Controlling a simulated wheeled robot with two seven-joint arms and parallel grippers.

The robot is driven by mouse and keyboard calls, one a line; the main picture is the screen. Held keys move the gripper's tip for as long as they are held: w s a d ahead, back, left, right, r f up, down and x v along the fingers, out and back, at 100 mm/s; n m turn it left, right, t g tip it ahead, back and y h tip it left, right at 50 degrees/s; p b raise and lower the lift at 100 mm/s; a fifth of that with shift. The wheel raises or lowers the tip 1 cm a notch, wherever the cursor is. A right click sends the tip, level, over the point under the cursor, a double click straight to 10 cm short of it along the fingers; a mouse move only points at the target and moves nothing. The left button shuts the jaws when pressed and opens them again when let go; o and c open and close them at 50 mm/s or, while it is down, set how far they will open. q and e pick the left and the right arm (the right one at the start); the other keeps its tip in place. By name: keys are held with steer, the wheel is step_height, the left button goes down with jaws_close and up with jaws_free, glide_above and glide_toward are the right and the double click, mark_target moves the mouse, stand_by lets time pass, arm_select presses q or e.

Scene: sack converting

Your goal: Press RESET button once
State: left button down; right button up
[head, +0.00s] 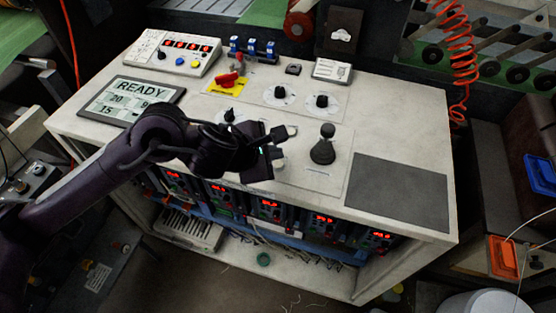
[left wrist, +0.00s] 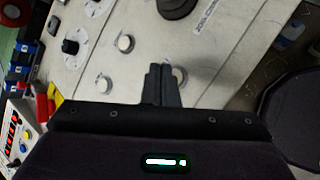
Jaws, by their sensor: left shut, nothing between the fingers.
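My left gripper (head: 284,133) reaches in from the left over the white console top (head: 400,120). Its fingers are shut and empty; they also show in the left wrist view (left wrist: 160,72). In that view a round pale button (left wrist: 181,76) is just right of the fingertips, partly hidden by them. A second pale button (left wrist: 125,43) is to the upper left, and a third (left wrist: 103,84) is further left. Their labels are too small to read, so I cannot tell which is RESET. Whether the fingers touch a button is unclear. My right gripper is not in view.
A black joystick (head: 323,147) stands right of the gripper, with two black knobs behind, one here (head: 322,101). A display (head: 131,100) reads READY. A red switch (head: 229,80) sits on a yellow plate. A dark mat (head: 400,190) covers the right end.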

arm_select(q)
step_height(320, 180, up, 5)
steer(key=p, duration=0.3)
steer(key=shift+f, duration=0.15)
stand_by(0.6)
